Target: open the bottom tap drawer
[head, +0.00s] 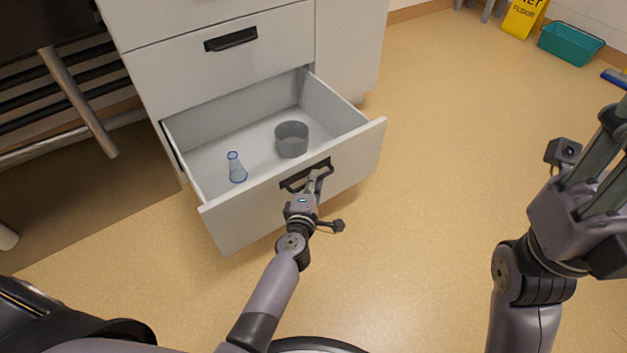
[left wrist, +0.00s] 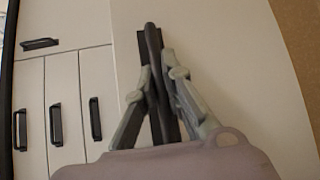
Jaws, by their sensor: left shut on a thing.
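The bottom drawer (head: 295,207) is pulled well out of the white cabinet in the head view. Its black bar handle (head: 291,184) is on the front panel. My left gripper (head: 313,182) is shut on this handle, and the left wrist view shows its two fingers closed around the dark handle bar (left wrist: 151,40). Inside the drawer are a grey round container (head: 292,139) and a small bluish conical flask (head: 237,168), both upright. My right gripper (head: 606,165) shows large at the right edge of the head view, away from the drawer; its fingertips are cut off.
The drawer above (head: 225,60) is closed. Open floor (head: 440,130) lies to the right of the drawer. A teal tub (head: 570,44) and a yellow floor sign (head: 524,18) stand at the far right. A dark rack with pipes (head: 78,100) is at left.

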